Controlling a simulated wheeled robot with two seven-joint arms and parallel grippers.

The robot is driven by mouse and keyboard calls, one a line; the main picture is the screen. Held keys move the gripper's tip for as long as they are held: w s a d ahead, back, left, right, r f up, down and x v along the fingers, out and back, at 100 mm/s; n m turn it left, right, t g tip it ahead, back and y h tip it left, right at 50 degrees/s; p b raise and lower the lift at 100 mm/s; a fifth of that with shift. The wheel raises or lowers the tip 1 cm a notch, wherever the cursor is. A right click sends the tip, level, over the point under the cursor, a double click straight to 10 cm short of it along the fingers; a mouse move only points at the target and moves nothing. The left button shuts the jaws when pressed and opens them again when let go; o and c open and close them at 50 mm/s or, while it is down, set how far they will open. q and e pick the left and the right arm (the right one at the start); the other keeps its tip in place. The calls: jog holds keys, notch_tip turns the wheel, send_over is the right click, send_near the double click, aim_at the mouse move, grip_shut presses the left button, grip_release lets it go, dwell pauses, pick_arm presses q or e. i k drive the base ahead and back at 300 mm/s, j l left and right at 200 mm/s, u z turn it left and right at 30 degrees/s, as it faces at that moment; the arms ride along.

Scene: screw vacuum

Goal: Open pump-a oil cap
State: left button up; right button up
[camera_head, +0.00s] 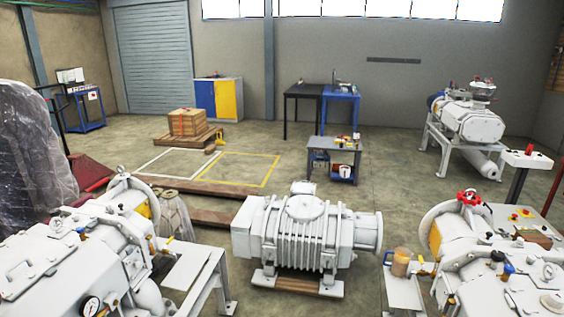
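Several white vacuum pump units show in the head view, and no label readable here tells which one is pump-a. One unit (60,262) fills the lower left, with a pressure gauge (91,306) and small fittings on top. A ribbed unit (305,232) stands in the middle on a wooden base. Another unit (500,275) is at the lower right, with a red handwheel (469,197) and a blue fitting (509,268). I cannot pick out an oil cap for certain among the small fittings. Neither of my grippers is in view.
A grey cart (334,150) and a blue table (341,97) stand further back. A wooden crate (187,122) sits on a pallet. Another pump (468,118) stands on a frame at the right. A plastic-wrapped load (30,150) is at the left. Open floor (390,195) lies mid-right.

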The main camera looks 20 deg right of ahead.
aim_at(488, 238)
jog(key=i+l+z, duration=0.15)
jog(key=i+z, duration=0.7)
jog(key=i+j+z, duration=0.2)
jog(key=i+z, duration=0.2)
jog(key=i, duration=0.15)
jog(key=i+j+z, duration=0.1)
jog(key=i+z, duration=0.2)
jog(key=z, duration=0.15)
jog(key=i+j+z, duration=0.2)
jog(key=z, duration=0.2)
jog(key=i+j+z, duration=0.6)
jog(key=z, duration=0.25)
jog(key=i+j+z, duration=0.2)
jog(key=j+z, duration=0.15)
jog(key=i+j+z, duration=0.1)
jog(key=j+z, duration=0.2)
jog(key=j, duration=0.15)
jog(key=i+j+z, duration=0.1)
jog(key=j+z, duration=0.25)
jog(key=j, duration=0.1)
